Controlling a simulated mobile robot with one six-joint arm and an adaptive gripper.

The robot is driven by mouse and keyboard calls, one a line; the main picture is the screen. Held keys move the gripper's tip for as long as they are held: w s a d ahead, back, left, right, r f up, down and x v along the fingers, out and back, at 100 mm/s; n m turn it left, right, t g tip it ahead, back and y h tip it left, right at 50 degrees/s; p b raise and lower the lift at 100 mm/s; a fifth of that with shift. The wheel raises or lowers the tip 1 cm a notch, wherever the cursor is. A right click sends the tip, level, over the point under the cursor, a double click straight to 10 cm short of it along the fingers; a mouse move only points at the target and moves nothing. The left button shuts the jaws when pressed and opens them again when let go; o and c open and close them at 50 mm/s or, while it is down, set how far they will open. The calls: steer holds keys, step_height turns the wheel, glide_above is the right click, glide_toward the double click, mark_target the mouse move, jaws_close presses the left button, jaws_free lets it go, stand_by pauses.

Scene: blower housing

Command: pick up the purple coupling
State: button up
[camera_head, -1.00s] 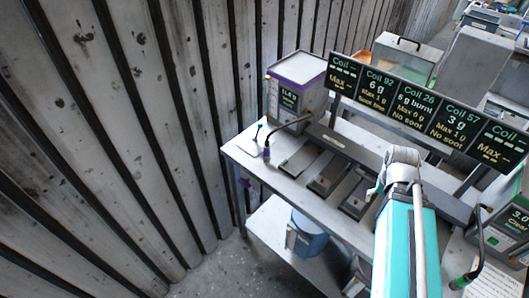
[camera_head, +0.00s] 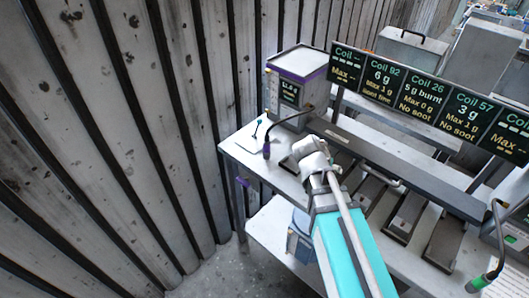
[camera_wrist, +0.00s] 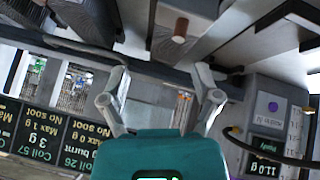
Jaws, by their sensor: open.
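In the head view, the purple coupling (camera_head: 266,151) is a small dark plug with a purple band. It stands on the bench at the end of a black cable from the purple-trimmed box. My arm reaches over the bench to the right of it; the fingers cannot be made out there. In the wrist view, which is upside down, my gripper (camera_wrist: 162,78) is open, its two fingers apart with nothing between them. I cannot make out the coupling in that view; a dark cable (camera_wrist: 250,146) runs at the right, beside the box.
The purple-trimmed box (camera_head: 298,72) stands at the bench's back left. A row of coil displays (camera_head: 425,100) runs along the back. Dark trays lie right of my arm. A green-ended cable (camera_head: 480,282) is at lower right. A corrugated wall (camera_head: 130,130) closes the left side.

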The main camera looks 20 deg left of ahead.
steer(key=a+t+b, duration=0.4)
steer(key=a, duration=1)
steer(key=t+y+b, duration=0.2)
steer(key=t+y, duration=0.1)
glide_toward(264, 145)
steer(key=v, duration=0.2)
steer(key=shift+r+n, duration=0.2)
steer(key=shift+n, duration=0.1)
steer(key=shift+w+f, duration=0.1)
steer(key=b+x, duration=0.3)
steer(key=x, duration=0.4)
steer(key=shift+w+f, duration=0.1)
steer(key=shift+w+d+f, duration=0.1)
steer(key=shift+w+f, duration=0.05)
steer(key=shift+w, duration=0.4)
